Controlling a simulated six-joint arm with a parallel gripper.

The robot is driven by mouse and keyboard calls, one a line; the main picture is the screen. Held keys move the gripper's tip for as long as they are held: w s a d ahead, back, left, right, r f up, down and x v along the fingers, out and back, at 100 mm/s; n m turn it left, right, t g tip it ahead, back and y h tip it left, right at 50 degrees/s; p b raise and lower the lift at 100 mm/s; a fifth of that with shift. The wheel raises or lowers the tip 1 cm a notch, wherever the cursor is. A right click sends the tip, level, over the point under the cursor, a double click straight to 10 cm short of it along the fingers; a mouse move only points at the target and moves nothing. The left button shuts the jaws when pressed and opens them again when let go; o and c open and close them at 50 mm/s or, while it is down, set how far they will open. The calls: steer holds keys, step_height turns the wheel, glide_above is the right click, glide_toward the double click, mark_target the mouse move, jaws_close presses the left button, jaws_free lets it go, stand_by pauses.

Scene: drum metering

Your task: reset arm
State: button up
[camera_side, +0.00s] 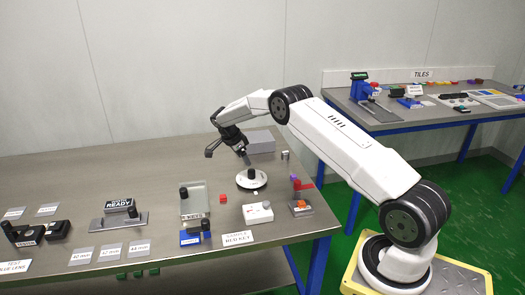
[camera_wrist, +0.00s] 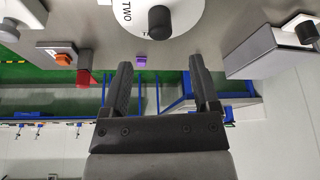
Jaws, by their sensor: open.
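My gripper (camera_side: 228,152) is above the grey metal bench, up and to the left of a white round dial with a black knob (camera_side: 251,180). Its two dark fingers are spread apart with nothing between them. In the wrist view my gripper (camera_wrist: 161,66) also shows open and empty. The white dial (camera_wrist: 135,18), with the word TWO on it, lies past the fingertips at the top of that view, apart from them.
A red block (camera_side: 223,198), a clear tray (camera_side: 193,203) and a grey block (camera_side: 260,142) are nearby. The bench's back left is clear.

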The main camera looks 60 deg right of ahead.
stand_by(0.3)
steer(key=s+a+r+n+t+y, duration=0.1)
steer(key=s+a+r+n, duration=0.3)
steer(key=a+n, duration=0.4)
steer(key=s+a+r+n+t+y, duration=0.15)
steer(key=s+a+r+n, duration=0.3)
steer(key=a, duration=0.45)
steer(key=s+a+n+t, duration=0.1)
steer(key=s+a+n, duration=0.4)
steer(key=s, duration=0.4)
steer(key=s+a+n+t+y, duration=0.1)
steer(key=s+a+n, duration=0.5)
steer(key=s, duration=0.2)
steer(key=shift+s+r, duration=0.2)
steer(key=shift+s, duration=0.15)
